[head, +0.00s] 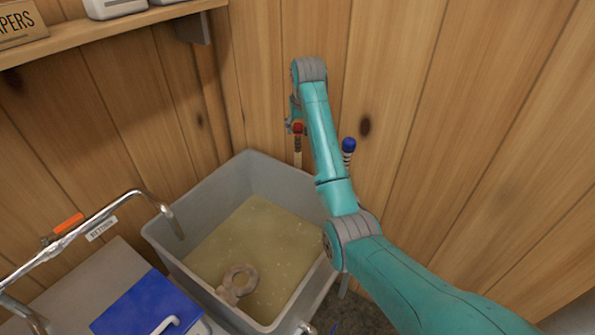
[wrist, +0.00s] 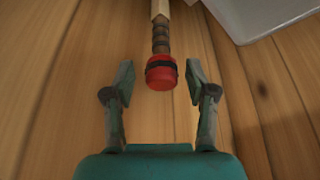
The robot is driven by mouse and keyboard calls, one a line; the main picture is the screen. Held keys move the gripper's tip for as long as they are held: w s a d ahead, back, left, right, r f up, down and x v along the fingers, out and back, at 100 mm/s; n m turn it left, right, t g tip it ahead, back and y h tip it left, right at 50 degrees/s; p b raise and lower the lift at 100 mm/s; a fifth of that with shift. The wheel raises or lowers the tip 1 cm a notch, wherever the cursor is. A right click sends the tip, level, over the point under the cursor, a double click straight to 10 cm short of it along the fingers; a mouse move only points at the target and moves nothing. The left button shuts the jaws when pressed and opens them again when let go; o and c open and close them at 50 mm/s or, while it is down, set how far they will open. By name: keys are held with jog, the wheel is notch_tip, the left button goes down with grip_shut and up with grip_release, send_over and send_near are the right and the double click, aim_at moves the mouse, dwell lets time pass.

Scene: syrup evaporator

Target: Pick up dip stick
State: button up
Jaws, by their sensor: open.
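A wooden stick with a red cap and dark bands (head: 298,129) stands against the plank wall behind the grey tank. A second stick with a blue knob and banded neck (head: 348,146) stands to its right, partly behind my arm. I cannot tell from a label which is the dip stick. My gripper (wrist: 160,78) is open, and it also shows beside the red cap in the head view (head: 292,122). In the wrist view the red-capped stick (wrist: 161,72) lies between the two fingers, near their tips, with visible gaps on both sides. The lower stick is hidden behind the tank.
The grey tank (head: 205,195) holds yellowish liquid with a ring-shaped thing (head: 239,281) in it. A metal pipe with an orange handle (head: 68,223) reaches over its left rim. A blue lid (head: 150,305) is at lower left. A wooden shelf (head: 110,32) is at upper left.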

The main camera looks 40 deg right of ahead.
aim_at(298, 135)
jog(key=x, duration=0.5)
jog(key=shift+r, duration=0.1)
grip_shut()
